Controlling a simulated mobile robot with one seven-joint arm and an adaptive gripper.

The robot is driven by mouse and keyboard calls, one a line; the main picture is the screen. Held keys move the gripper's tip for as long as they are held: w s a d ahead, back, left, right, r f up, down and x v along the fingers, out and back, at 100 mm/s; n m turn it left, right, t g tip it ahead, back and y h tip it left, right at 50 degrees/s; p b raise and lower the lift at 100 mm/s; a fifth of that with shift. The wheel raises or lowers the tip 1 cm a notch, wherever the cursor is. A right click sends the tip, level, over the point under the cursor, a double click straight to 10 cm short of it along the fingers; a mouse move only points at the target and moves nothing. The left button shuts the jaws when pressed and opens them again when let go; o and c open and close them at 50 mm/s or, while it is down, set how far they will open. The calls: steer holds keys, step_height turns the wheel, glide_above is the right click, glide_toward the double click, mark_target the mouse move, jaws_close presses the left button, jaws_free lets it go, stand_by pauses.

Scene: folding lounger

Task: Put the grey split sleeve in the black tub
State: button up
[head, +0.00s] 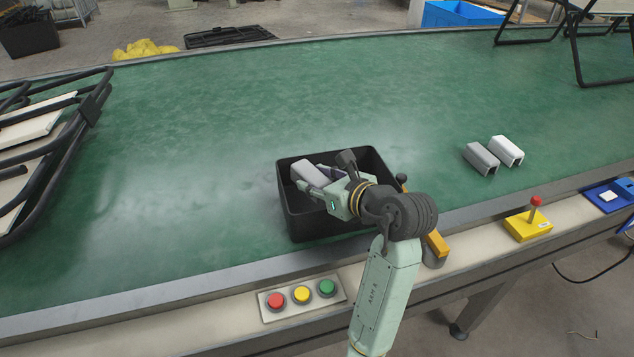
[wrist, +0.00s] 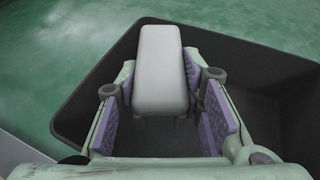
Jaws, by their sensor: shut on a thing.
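My gripper (head: 334,187) is shut on a pale grey sleeve (head: 309,174), which also shows between the purple-lined fingers (wrist: 163,95) in the wrist view (wrist: 160,50). The sleeve is over the black tub (head: 293,217), near its left part. In the wrist view the tub's dark wall (wrist: 285,80) surrounds the gripper on the far and right sides. The visible part of the tub's floor looks empty; the rest is hidden by the gripper and sleeve. I cannot tell whether the sleeve touches the tub. Its slit is not visible.
A darker grey sleeve (head: 481,158) and a white sleeve (head: 507,150) lie side by side on the green belt (head: 190,150), right of the tub. Folded lounger frames (head: 50,140) stand at left. Push buttons (head: 302,294) and a yellow lever box (head: 529,225) line the front edge.

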steer(key=shift+f+b, duration=0.3)
steer(key=shift+f, duration=0.3)
steer(key=o, duration=0.9)
steer(key=shift+o, duration=0.2)
steer(key=shift+r, duration=0.25)
steer(key=v, duration=1.2)
steer(key=shift+r, duration=0.45)
